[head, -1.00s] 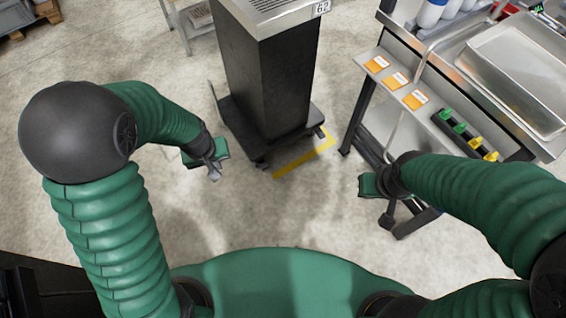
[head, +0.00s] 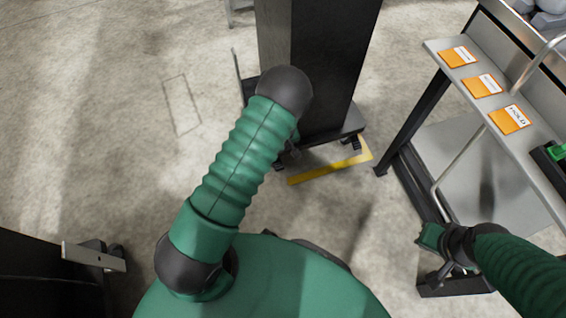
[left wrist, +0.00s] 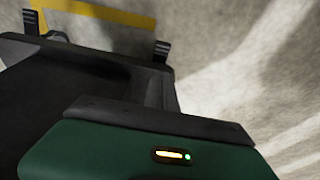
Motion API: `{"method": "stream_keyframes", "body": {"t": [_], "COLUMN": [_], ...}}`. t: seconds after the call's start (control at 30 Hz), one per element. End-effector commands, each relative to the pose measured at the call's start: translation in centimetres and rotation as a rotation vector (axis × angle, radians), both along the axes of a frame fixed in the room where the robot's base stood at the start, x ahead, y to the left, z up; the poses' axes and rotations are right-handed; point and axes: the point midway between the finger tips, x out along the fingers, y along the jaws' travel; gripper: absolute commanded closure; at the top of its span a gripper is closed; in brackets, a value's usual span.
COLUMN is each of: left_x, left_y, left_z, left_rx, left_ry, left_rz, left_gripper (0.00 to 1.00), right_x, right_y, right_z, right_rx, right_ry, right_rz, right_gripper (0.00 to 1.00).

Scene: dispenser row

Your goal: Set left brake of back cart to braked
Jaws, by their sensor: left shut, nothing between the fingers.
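A tall black cart (head: 320,60) stands ahead on a low wheeled base. In the left wrist view its dark base (left wrist: 75,85) fills the left side. I cannot tell whether either is pressed. My left arm reaches over the cart's near left side and hides its gripper in the head view. The left gripper's green housing (left wrist: 150,152) is close to the base; its fingertips are not clear. My right gripper (head: 438,258) hangs apart, right of the cart.
Yellow floor tape (head: 325,172) runs before the cart. A grey workbench (head: 500,170) with orange cards (head: 482,85) stands at the right, near my right arm. A dark piece with a metal plate (head: 90,255) is at the lower left. The floor at left is clear.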

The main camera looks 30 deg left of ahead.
Motion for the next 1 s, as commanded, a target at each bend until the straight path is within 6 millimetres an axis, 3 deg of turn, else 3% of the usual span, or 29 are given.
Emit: {"method": "stream_keyframes", "body": {"t": [0.17,0.7,1.0], "left_x": [0.1,1.2,0.8], "left_y": [0.1,1.3,0.9], "left_z": [-1.0,-12.1,-13.8], "left_rx": [0.000,0.000,0.000], "left_ry": [0.002,0.003,0.002], "left_rz": [-0.001,-0.003,-0.002], "left_gripper": [1.00,1.00,1.00], "right_x": [0.0,0.0,0.0], "right_y": [0.0,0.0,0.0], "right_z": [-0.7,-7.9,-9.1], "right_rx": [0.000,0.000,0.000], "right_ry": [0.000,0.001,0.000], "right_rz": [0.000,0.000,0.000], "right_gripper": [1.00,1.00,1.00]}}
